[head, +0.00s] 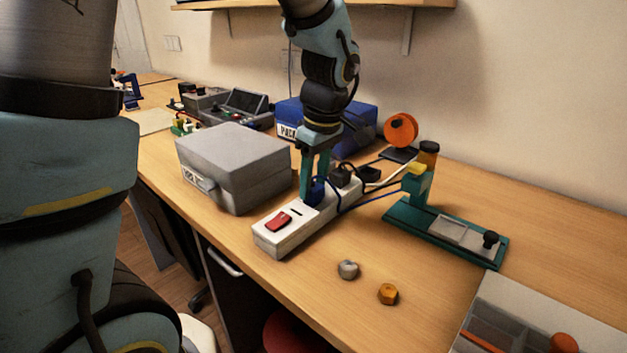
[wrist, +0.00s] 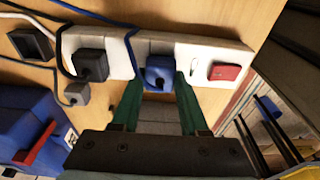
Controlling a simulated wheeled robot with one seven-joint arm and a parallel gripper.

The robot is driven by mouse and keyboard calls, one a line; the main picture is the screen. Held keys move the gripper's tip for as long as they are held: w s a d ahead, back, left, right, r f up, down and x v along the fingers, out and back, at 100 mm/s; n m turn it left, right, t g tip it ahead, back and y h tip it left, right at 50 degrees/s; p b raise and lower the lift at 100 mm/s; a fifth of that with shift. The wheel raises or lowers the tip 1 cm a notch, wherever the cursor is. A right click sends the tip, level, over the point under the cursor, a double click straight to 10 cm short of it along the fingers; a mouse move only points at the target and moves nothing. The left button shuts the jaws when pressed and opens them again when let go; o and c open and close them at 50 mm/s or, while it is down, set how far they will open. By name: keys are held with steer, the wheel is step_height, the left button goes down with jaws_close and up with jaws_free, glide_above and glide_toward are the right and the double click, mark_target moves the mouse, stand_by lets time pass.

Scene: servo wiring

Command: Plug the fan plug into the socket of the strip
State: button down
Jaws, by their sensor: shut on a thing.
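The white power strip (head: 268,236) lies on the wooden bench, with a red switch (head: 278,220) at its near end. My gripper (head: 313,188) points down over the strip and is shut on a blue plug (head: 318,192), which has a blue cable. In the wrist view, the green fingers (wrist: 156,92) stand on either side of the blue plug (wrist: 160,71), which is at the strip's face (wrist: 188,54) between a black plug and the red switch. The plug's underside is hidden, so I cannot tell whether its pins are in the socket.
Black plugs (head: 340,174) occupy the strip's far end, with cables around them. A grey case (head: 236,160) stands close on the left, and a blue case (head: 360,122) behind. A green fixture (head: 450,232) is on the right. Two small nuts (head: 348,269) lie in front; bench around them is clear.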

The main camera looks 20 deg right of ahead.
mark_target(320, 189)
steer(key=shift+f, duration=0.4)
steer(key=shift+c, duration=1.7)
jaws_free()
step_height(320, 189, up, 11)
steer(key=s+b, duration=0.1)
steer(key=shift+s+d, duration=0.2)
steer(key=shift+d, duration=0.2)
steer(key=shift+s+f, duration=0.15)
